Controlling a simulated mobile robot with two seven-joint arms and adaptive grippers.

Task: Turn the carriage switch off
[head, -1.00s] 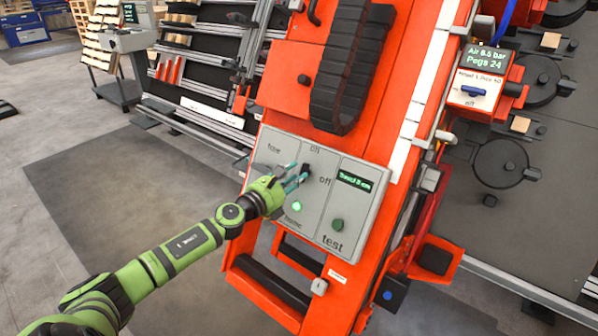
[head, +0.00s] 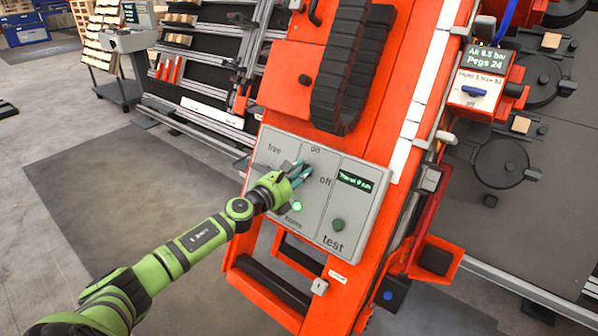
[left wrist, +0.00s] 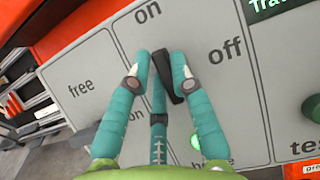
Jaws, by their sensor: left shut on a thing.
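The carriage switch is a black knob (left wrist: 165,76) on a grey panel (head: 352,212), with "on" printed above it and "off" to its right. My left gripper (head: 301,170) is at the panel with its teal fingers on the switch. In the left wrist view the fingers of my left gripper (left wrist: 160,60) stand on either side of the knob, shut on it. The knob's long bar lies between the fingers, slightly tilted. In the head view the fingers mostly cover the knob. I cannot tell which label it points to. My right gripper is not in view.
The panel also has a lit green button (head: 297,206), a dark green test button (head: 337,224) and a small display (head: 355,181). A separate box with a blue switch (head: 474,92) is at upper right. Orange gantry body surrounds the panel.

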